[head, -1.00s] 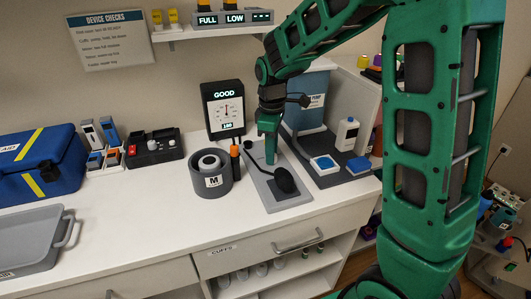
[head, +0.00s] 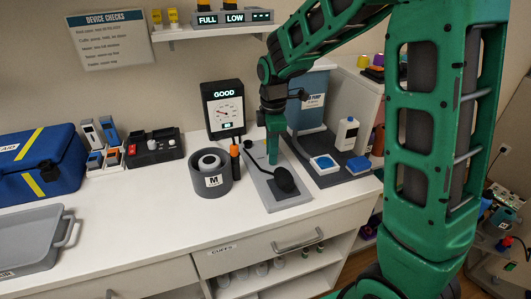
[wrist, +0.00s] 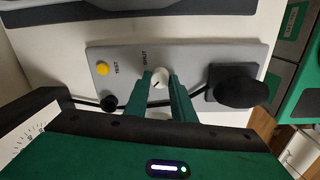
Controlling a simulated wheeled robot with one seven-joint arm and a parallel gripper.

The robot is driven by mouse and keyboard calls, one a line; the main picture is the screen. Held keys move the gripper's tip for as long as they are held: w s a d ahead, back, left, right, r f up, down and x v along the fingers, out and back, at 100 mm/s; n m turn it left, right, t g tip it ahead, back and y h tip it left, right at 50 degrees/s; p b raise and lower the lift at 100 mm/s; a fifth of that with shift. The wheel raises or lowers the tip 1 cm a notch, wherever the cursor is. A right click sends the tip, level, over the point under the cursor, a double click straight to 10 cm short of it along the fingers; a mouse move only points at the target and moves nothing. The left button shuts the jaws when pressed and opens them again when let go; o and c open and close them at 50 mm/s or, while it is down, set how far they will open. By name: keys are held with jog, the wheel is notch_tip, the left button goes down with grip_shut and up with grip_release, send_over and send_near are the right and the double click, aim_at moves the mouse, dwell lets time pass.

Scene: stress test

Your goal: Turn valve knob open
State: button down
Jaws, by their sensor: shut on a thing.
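A small white valve knob (wrist: 160,77) sits on a grey panel (wrist: 205,53) in the wrist view, with a label that seems to read SHUT beside it. My gripper (wrist: 161,84) has its two green fingers on either side of the knob and is shut on it. In the head view my gripper (head: 272,160) points down at the grey panel (head: 293,198) on the counter, and the knob is hidden behind the fingers. A gauge (head: 226,110) under a lit GOOD sign stands behind the panel.
A yellow button (wrist: 102,68) marked TEST and a black bulb (wrist: 240,88) share the panel. A dark pot marked M (head: 212,172) stands close on the left. A pump tray with blue pads (head: 323,163) lies close on the right.

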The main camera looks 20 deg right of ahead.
jog(key=shift+w+d, duration=0.1)
jog(key=shift+w, duration=0.05)
jog(key=c, duration=1.5)
grip_release()
jog(key=shift+r, duration=0.1)
jog(key=r, duration=1)
jog(key=shift+s+r, duration=0.25)
